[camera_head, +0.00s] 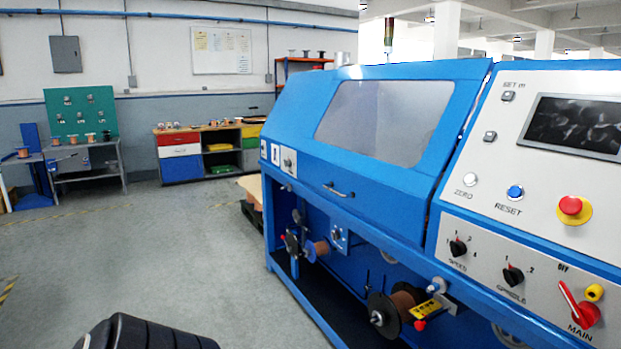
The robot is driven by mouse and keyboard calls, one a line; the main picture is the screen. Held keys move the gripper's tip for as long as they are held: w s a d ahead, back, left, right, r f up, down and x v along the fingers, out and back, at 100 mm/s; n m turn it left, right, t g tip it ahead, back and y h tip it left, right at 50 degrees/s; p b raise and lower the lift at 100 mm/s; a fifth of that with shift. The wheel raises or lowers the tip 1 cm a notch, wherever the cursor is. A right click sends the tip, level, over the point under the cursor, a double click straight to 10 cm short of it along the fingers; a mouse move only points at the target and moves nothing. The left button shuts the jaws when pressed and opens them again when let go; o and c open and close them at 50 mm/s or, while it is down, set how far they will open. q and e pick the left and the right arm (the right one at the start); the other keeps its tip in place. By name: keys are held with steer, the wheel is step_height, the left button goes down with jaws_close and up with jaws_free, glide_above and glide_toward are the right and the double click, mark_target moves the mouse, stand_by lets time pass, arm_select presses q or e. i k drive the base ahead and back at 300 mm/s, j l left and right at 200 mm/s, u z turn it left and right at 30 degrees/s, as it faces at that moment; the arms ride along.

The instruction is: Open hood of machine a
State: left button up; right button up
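The blue machine (290,225) fills the right half of the head view. Its hood (300,110) is a sloped blue cover with a grey window (385,120), and it lies closed against the body. A small metal handle (338,191) sits at the hood's lower front edge. No letter marking the machine as "a" can be read. Neither of my grippers is in view, and nothing touches the handle.
A control panel (520,200) with buttons, knobs and a red main switch is at the right. Copper spools (403,302) stick out below the hood. A black ribbed object (145,332) is at the bottom. Open floor (170,255) lies left of the machine.

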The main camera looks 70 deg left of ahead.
mark_target(395, 197)
steer(key=u, duration=1.95)
steer(key=i+j+z, duration=0.3)
steer(key=i+j, duration=0.15)
steer(key=i, duration=0.15)
steer(key=i+j+z, duration=0.35)
steer(key=i+j, duration=0.2)
